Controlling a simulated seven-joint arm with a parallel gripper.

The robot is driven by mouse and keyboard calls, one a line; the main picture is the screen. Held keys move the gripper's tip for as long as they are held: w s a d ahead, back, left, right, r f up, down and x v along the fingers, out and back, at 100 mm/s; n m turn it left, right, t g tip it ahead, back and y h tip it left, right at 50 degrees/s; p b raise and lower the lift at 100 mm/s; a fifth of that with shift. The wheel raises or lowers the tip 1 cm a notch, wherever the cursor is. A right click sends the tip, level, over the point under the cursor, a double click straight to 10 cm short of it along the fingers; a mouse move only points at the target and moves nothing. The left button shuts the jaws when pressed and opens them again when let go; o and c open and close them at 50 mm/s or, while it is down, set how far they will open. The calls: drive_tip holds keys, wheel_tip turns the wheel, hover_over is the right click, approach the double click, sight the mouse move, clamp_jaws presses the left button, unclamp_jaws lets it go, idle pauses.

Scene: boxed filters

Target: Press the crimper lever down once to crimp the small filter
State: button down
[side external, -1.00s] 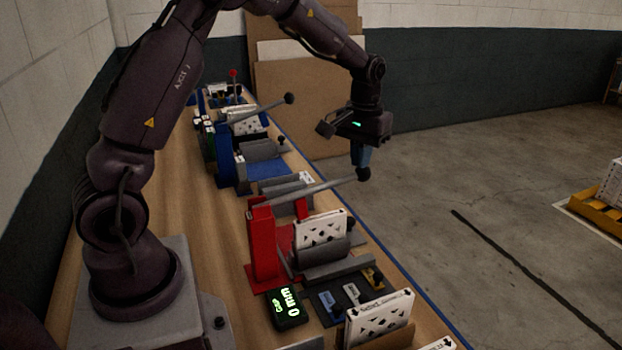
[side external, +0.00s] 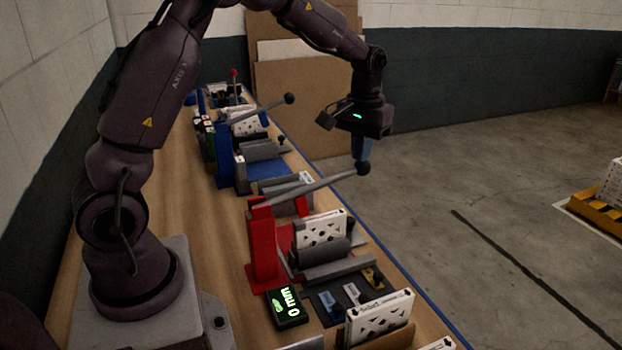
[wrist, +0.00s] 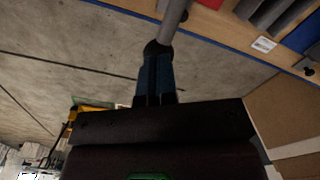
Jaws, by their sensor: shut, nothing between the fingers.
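The red crimper (side external: 262,243) stands on the bench, its long grey lever (side external: 312,187) slanting slightly up to a dark knob (side external: 362,168). A white filter with dark cut-outs (side external: 322,229) stands upright in its grey holder. My gripper (side external: 362,158) is shut and points down, its blue fingertips at the top of the knob; the exact contact is hard to see. In the wrist view, the shut fingers (wrist: 154,60) end at the knob (wrist: 154,47), and the lever (wrist: 173,18) runs up past the frame edge.
A blue crimper (side external: 223,155) with another raised lever (side external: 262,108) stands farther back. Another white filter (side external: 380,318) stands at the near end. Open floor lies right of the bench.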

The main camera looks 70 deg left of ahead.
drive_tip(key=shift+r, duration=3.5)
drive_tip(key=shift+w, duration=0.1)
drive_tip(key=shift+s+d+f+m, duration=0.25)
drive_tip(key=shift+s+f+m, duration=0.15)
drive_tip(key=shift+s+f, duration=0.45)
drive_tip(key=s+d+r+m+t, duration=0.2)
drive_tip(key=s+d, duration=0.3)
drive_tip(key=s, duration=0.5)
drive_tip(key=s+d+r+m+t, duration=0.3)
drive_tip(key=s+d, duration=0.3)
drive_tip(key=s, duration=0.5)
drive_tip(key=shift+d+r+t, duration=0.25)
drive_tip(key=shift+r+t, duration=0.05)
drive_tip(key=shift+r, duration=0.3)
